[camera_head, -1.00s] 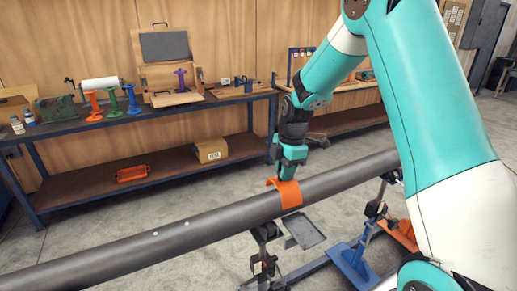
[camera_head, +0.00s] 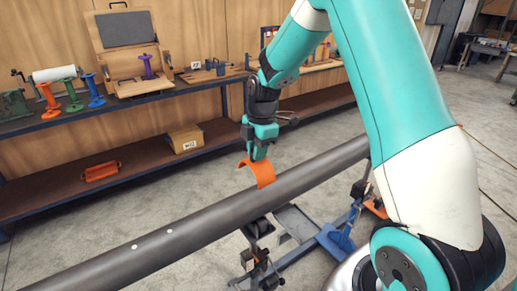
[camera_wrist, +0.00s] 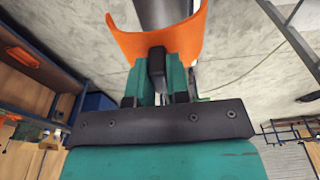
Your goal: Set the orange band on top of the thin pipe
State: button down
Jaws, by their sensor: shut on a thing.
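The orange band (camera_head: 262,172) is a curved, half-open shell, held in my gripper (camera_head: 257,154). In the head view, it overlaps the upper far edge of the long dark grey pipe (camera_head: 200,223), with its left end sticking out past that edge. I cannot tell whether it touches the pipe or hovers just above it. In the wrist view, the band (camera_wrist: 127,46) curves across the top, in front of the fingers of my gripper (camera_wrist: 158,68). The pipe (camera_wrist: 163,12) shows dark inside its curve. Two pale dots mark the pipe's near left part.
A blue stand (camera_head: 337,240) and a dark support (camera_head: 258,232) are under the pipe, with a grey tray (camera_head: 296,222) beside them. Behind is a shelf bench (camera_head: 125,107) with coloured spools, a cardboard box (camera_head: 185,139) and an orange tray (camera_head: 100,171). Floor between bench and pipe is clear.

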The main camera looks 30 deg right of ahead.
aim_at(256, 190)
jog(key=shift+f+b, duration=3.4)
jog(key=shift+f, duration=1.7)
jog(key=shift+f, duration=0.4)
jog(key=shift+r, duration=0.1)
jog(key=c, duration=1)
grip_release()
jog(key=shift+r, duration=0.1)
jog(key=shift+r+p, duration=2.45)
jog(key=shift+r, duration=1)
